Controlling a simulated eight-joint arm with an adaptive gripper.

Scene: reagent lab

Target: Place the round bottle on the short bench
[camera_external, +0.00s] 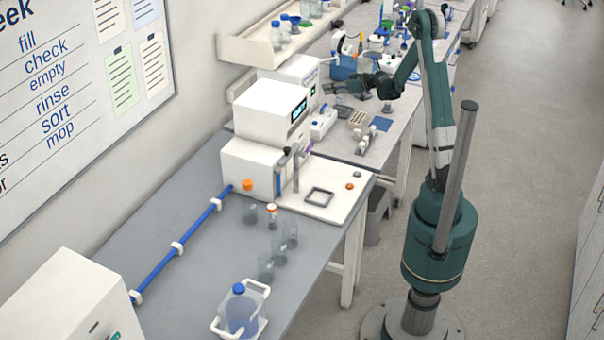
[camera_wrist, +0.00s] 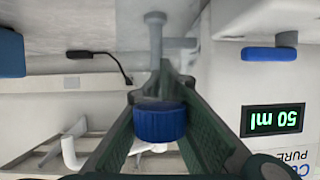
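My gripper (camera_external: 338,86) is over the far bench, beside the white instruments. In the wrist view a blue cap (camera_wrist: 158,122) sits between my gripper's fingers (camera_wrist: 160,90), with a finger close against each side. It looks like the cap of the round bottle held in the fingers. The clear body is hard to make out against the background. Two benches show: a grey near bench (camera_external: 175,215) and a far bench (camera_external: 390,148). I cannot tell from the labels which one is called short.
A blue-capped jug in a white carrier (camera_external: 238,312) and several clear vessels stand on the near bench.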

